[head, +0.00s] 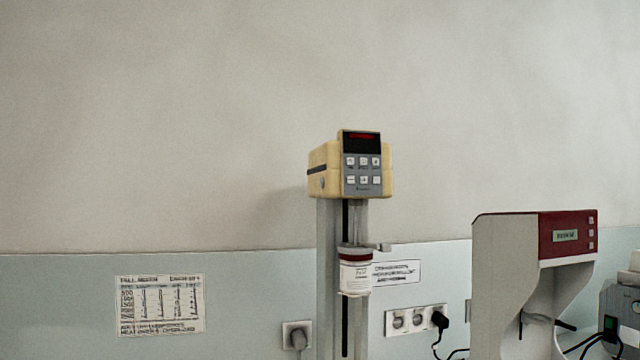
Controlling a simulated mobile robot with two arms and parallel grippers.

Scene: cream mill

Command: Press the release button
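A cream-coloured mill head (323,172) sits on top of a grey column (326,280) near the middle of the head view. Its grey front panel (363,191) has a dark display with red characters (362,137) and two rows of small pale buttons (364,180). The button markings are too small to read, so I cannot tell which is the release button. A white labelled jar (354,277) with a dark red band at its top is below the head, in front of the column. A small grey piece (384,247) juts out to its right. Neither of my grippers is in view.
A grey machine with a dark red front panel (567,221) stands at the right. Another device (624,300) is cut off at the right edge. Wall sockets (400,320), a plug with a black cable (440,320) and a printed chart (160,304) are on the wall behind.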

